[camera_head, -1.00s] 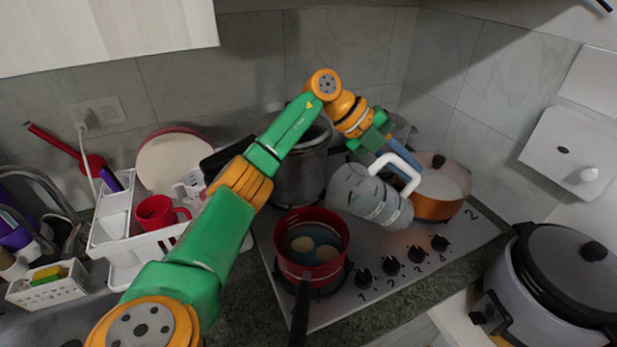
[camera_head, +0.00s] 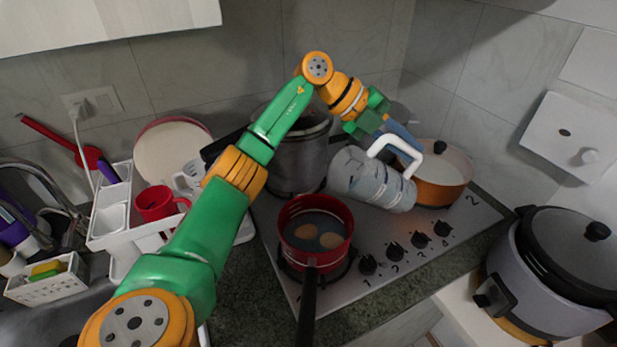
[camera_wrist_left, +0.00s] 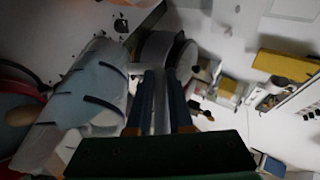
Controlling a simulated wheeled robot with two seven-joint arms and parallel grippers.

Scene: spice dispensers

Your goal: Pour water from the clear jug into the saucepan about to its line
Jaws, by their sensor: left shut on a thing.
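The clear jug (camera_head: 368,182) lies tilted far over above the hob, its white handle (camera_head: 397,150) on top. My left gripper (camera_head: 392,138) is shut on the handle; the wrist view shows the fingers (camera_wrist_left: 160,105) around it and the jug (camera_wrist_left: 88,92) to their left. The red saucepan (camera_head: 292,212) stands on the front left burner, below and left of the jug. It holds water and two pale brown, rounded things. No falling stream shows clearly, and I cannot make out the saucepan's line. My right gripper is not in view.
A large grey pot (camera_head: 296,165) stands behind the saucepan. An orange pot (camera_head: 440,190) is close right of the jug. The saucepan's dark handle (camera_head: 307,310) points toward me. A dish rack (camera_head: 112,215) with a red mug (camera_head: 158,204) is left; a cooker (camera_head: 555,285) is right.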

